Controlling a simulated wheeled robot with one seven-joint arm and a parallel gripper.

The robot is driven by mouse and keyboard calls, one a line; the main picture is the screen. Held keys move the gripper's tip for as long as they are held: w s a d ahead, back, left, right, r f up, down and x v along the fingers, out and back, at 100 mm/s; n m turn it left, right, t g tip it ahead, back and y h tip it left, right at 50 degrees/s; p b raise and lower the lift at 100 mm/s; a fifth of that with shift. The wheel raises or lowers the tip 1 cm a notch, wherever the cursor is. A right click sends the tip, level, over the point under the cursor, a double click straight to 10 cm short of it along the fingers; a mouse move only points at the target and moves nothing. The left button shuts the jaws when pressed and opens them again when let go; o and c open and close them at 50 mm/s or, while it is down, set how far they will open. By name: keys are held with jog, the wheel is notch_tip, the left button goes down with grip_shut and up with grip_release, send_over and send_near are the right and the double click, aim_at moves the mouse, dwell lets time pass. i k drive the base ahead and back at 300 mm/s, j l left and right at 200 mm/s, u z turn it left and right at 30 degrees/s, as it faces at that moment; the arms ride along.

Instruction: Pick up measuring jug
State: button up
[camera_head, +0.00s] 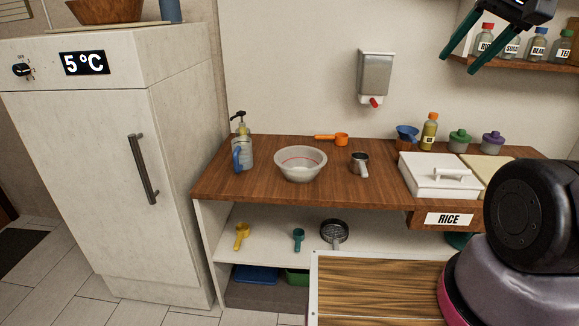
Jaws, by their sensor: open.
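I cannot tell for certain which item is the measuring jug. A clear container with a blue handle (237,158) stands at the counter's left end, against a pump bottle (241,128), and looks most like a jug. Right of it is a translucent bowl (300,164) with a red line inside. A small metal cup with a handle (359,164) stands further right. My gripper (460,64) is at the top right with dark green fingers apart and empty. It is high above the counter, far from these items.
The wooden counter (290,192) also bears an orange scoop (340,139), a blue funnel-like item (407,132), and a white lidded box (440,180). A spice shelf (520,64) is close to my gripper. A dispenser (374,74) hangs on the wall. A fridge (110,180) stands left.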

aim_at(241, 146)
jog(key=i+j, duration=0.1)
jog(key=j, duration=0.7)
jog(key=i+j, duration=0.1)
jog(key=j, duration=0.7)
jog(key=i+j, duration=0.1)
jog(key=j, duration=0.7)
